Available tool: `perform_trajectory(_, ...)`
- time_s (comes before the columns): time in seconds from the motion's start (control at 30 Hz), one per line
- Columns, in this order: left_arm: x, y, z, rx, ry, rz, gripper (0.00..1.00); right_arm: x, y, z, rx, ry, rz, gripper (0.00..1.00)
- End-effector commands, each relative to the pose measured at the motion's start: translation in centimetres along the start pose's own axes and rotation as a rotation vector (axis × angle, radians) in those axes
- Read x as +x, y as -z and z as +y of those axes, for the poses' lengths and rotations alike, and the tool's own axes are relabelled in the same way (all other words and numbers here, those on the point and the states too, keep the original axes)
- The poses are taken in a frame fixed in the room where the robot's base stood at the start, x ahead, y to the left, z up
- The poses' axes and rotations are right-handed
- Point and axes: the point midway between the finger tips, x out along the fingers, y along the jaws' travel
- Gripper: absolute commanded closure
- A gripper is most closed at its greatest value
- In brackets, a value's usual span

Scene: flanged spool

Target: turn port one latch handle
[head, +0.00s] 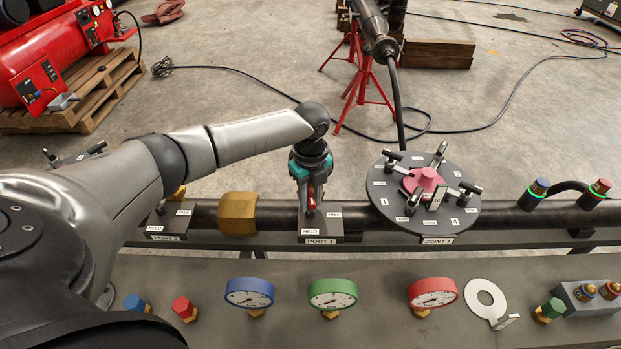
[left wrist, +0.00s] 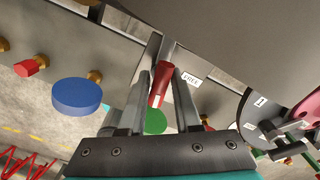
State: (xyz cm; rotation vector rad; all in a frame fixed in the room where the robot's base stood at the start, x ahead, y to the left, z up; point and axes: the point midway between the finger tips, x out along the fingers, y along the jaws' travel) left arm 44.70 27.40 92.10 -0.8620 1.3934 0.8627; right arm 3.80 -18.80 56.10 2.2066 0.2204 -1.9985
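The port one block (head: 323,226), labelled PORT 1, sits on the dark pipe near the middle of the head view. Its red latch handle (head: 311,194) stands up from it, partly hidden by my gripper. My left gripper (head: 311,188) points down over the handle from above. In the left wrist view the red handle (left wrist: 159,86) lies between the two fingers of my left gripper (left wrist: 162,78). The fingers are apart, with a narrow gap visible beside the handle. A white label reading FREE (left wrist: 191,79) is right of the handle there. My right gripper is not in view.
The round JOINT 1 flange (head: 388,198) with several clamps stands close to the right of port one. A brass collar (head: 238,212) and the PORT 2 block (head: 168,222) are to its left. Blue, green (head: 332,294) and red gauges stand on the front bench.

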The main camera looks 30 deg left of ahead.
Motion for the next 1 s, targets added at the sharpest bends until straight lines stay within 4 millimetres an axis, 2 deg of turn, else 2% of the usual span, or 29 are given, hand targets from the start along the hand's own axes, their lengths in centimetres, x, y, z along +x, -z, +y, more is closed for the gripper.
perform_trajectory(0.53, 0.3, -0.1, 0.0, -0.61, 0.002, -0.001, 0.71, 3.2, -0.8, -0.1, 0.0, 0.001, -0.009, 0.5)
perform_trajectory(0.6, -0.4, 0.1, 0.1, -0.672, -0.004, 0.0, 0.71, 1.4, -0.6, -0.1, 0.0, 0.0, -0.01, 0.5)
perform_trajectory(1.0, -0.6, 0.1, 0.0, -1.071, -0.003, 0.003, 0.71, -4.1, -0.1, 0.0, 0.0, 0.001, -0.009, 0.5)
